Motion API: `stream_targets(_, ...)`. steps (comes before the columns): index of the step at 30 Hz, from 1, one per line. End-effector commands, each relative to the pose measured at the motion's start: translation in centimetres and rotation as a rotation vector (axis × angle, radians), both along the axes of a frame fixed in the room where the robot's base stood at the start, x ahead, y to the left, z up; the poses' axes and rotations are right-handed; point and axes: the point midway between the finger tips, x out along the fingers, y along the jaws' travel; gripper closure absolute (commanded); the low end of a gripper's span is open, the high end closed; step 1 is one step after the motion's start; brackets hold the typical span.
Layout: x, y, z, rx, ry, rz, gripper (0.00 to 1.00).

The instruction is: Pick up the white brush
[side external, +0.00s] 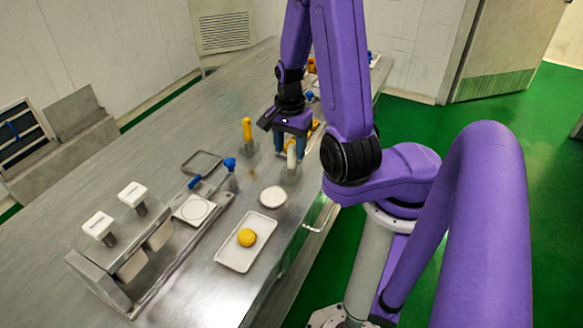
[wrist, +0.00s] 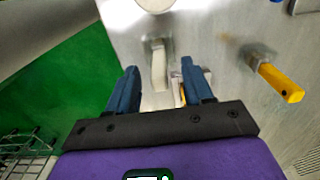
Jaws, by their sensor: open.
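The white brush (side external: 291,158) stands upright in a small metal holder near the table's right edge, with its white handle uppermost. In the wrist view the white brush (wrist: 159,72) shows between and beyond my two blue fingertips. My gripper (side external: 290,147) points down over the brush, with its jaws open. In the wrist view my gripper (wrist: 160,67) has a finger on either side of the handle, with clear gaps. I cannot tell how far down the fingers reach along the handle. The brush's lower end is hidden in its holder.
A yellow-handled tool (side external: 247,130) stands in a holder to the left. A white round dish (side external: 273,197) and a white tray (side external: 231,258) with a yellow ball (side external: 247,237) lie nearer the camera. A metal machine (side external: 110,262) stands at the lower left.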

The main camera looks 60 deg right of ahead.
Motion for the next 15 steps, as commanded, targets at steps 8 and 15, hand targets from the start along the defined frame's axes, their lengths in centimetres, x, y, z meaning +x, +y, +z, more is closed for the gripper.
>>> stream_targets(8, -0.2, -0.5, -3.1, 0.003, 0.004, 0.001, 0.49)
stream_targets(15, -0.2, -0.6, -4.3, 0.001, 0.0, 0.0, 0.49)
